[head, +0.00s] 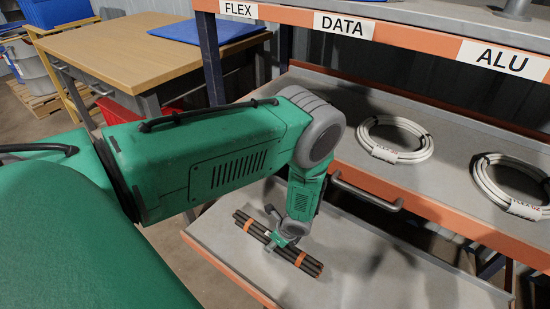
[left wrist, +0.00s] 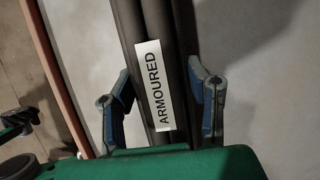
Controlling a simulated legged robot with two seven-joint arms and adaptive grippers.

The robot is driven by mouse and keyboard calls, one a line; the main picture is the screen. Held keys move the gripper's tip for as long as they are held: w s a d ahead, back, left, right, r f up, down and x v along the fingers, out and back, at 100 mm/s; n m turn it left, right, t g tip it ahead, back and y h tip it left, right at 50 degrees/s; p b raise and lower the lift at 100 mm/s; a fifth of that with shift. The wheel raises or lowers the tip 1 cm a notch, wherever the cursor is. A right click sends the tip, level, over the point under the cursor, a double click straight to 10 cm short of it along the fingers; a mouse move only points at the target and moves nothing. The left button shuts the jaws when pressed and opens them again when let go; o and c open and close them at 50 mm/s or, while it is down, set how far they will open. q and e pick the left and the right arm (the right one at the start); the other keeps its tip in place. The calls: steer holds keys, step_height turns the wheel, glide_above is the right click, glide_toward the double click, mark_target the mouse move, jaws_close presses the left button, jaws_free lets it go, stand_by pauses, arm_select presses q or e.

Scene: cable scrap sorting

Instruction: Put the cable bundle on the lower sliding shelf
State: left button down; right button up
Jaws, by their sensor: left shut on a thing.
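The cable bundle (head: 307,263) is several dark rods tied with orange bands. In the head view it is at the lower grey shelf (head: 365,272), which is pulled out; I cannot tell whether it touches the shelf. My left gripper (head: 283,242) is shut on the bundle near its middle. In the left wrist view the bundle (left wrist: 144,28) runs between the two fingers of the left gripper (left wrist: 160,108), and a white label on it reads ARMOURED. The grey shelf surface (left wrist: 255,60) lies behind it. My right gripper is in neither view.
Two white cable coils (head: 396,140) (head: 490,190) lie on the shelf above. A metal handle (head: 365,192) juts from that shelf's orange front edge. A wooden table (head: 125,50) stands at the back left. The lower shelf is bare right of the bundle.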

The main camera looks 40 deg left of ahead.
arm_select(q)
step_height(320, 180, down, 2)
steer(key=shift+f+b, duration=0.1)
steer(key=shift+b, duration=0.25)
steer(key=c, duration=0.9)
jaws_free()
steer(key=p+v, duration=0.4)
steer(key=v, duration=0.8)
steer(key=s+d+r+n+g+h, duration=0.1)
steer(key=s+d+n+h, duration=0.2)
steer(key=s, duration=0.5)
steer(key=s+d+r+n+h, duration=0.1)
steer(key=s+d+n+h, duration=0.1)
steer(key=s+n, duration=0.45)
steer(key=s+r+n, duration=0.2)
steer(key=s+r+n+t, duration=0.1)
steer(key=s+r+n, duration=0.1)
steer(key=s, duration=0.1)
steer(key=s+a+r+n+t, duration=0.1)
steer(key=s+r+n, duration=0.1)
steer(key=s, duration=0.1)
steer(key=shift+s+r+n, duration=0.1)
steer(key=shift+r+n, duration=0.15)
steer(key=shift+n, duration=0.1)
